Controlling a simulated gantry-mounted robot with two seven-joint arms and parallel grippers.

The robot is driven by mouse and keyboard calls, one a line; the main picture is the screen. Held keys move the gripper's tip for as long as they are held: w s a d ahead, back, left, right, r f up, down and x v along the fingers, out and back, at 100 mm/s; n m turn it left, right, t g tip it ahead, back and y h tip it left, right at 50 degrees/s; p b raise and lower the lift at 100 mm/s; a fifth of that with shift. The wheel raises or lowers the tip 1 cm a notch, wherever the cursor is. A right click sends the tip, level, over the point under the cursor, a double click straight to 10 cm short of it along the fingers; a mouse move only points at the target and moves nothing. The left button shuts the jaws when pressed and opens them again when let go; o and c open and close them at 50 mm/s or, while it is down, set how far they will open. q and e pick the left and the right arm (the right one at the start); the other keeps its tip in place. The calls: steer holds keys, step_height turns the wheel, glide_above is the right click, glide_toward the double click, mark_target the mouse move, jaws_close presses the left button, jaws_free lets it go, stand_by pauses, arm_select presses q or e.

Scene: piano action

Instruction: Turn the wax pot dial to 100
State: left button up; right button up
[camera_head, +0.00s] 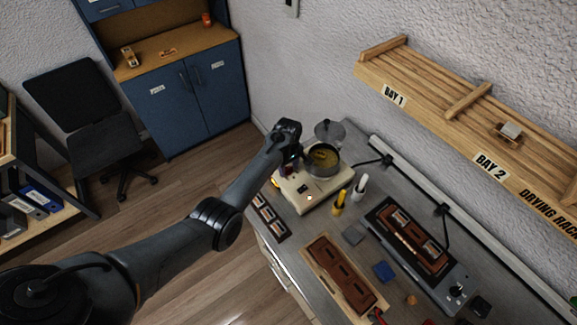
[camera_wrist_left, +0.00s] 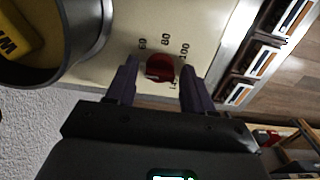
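The wax pot's cream base (camera_head: 312,198) stands at the far left end of the grey bench. The metal pot (camera_head: 322,162) on it holds yellow wax. In the left wrist view the red dial (camera_wrist_left: 160,67) sits on the cream panel, beside the printed marks 60, 80 and 100; a further mark is partly hidden. My left gripper (camera_wrist_left: 158,77) is open, with one dark finger on each side of the dial and visible gaps between. I cannot tell which mark the dial points to. In the head view my left wrist hides the dial. My right gripper is in no view.
A yellow bottle (camera_head: 339,202) and a white one (camera_head: 359,187) stand right of the base. A wooden board with a brown mould (camera_head: 340,277) and a dark heater tray (camera_head: 412,240) lie nearer. The drying rack (camera_head: 470,115) hangs on the wall.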

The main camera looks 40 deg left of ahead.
arm_select(q)
steer(key=c, duration=0.8)
